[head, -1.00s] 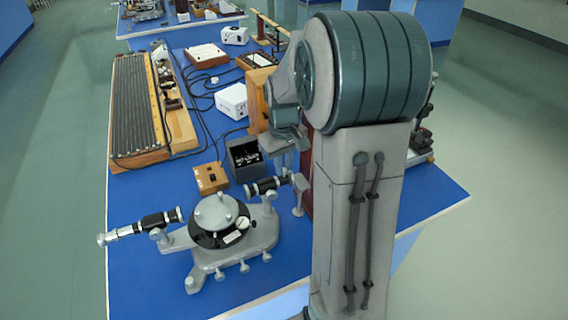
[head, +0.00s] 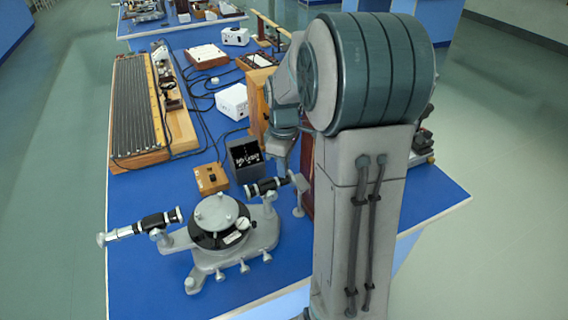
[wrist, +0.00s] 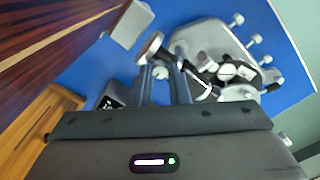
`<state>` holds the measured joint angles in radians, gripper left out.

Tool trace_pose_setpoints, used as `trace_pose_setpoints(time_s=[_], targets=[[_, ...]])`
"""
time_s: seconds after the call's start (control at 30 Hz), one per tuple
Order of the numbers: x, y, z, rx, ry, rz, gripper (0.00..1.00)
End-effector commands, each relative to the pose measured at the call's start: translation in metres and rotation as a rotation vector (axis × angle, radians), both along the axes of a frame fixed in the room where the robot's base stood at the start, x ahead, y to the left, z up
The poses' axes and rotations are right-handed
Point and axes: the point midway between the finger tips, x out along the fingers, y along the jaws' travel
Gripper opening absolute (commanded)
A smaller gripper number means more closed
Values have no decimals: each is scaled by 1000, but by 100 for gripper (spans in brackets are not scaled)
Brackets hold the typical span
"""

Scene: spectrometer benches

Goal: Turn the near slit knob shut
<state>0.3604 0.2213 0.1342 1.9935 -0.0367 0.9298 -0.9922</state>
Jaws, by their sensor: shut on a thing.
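The grey spectrometer (head: 205,260) stands on the near part of the blue bench, and it also shows in the wrist view (wrist: 205,35). Its black tube (head: 262,187) points right, towards a small stand. In the wrist view my gripper (wrist: 162,68) has its two fingers close together at the slit end of this tube. It is shut on the near slit knob, which is mostly hidden between the fingers. In the head view my arm covers the fingertips and the knob. How far the knob is turned cannot be seen.
A black box (head: 245,160) and a small wooden box (head: 210,179) stand behind the spectrometer. A grey plate on a stand (head: 299,183) is close to the tube's end. Dark striped wood (wrist: 50,40) rises beside my gripper. Bare blue bench lies left of the spectrometer.

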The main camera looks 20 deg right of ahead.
Motion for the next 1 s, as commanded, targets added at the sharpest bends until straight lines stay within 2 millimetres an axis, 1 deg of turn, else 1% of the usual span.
trace_pose_setpoints(time_s=[0.47,0.5,0.53,0.57,0.87,0.97,1.0], targets=[[1,0,1,-1,-4,14,0],[1,0,1,-1,-4,14,27],[1,0,1,-1,-4,13,35],[1,0,1,-1,-4,13,38],[1,0,2,-1,-2,12,38],[1,0,10,-1,-4,12,38],[1,0,16,-2,-6,12,38]])
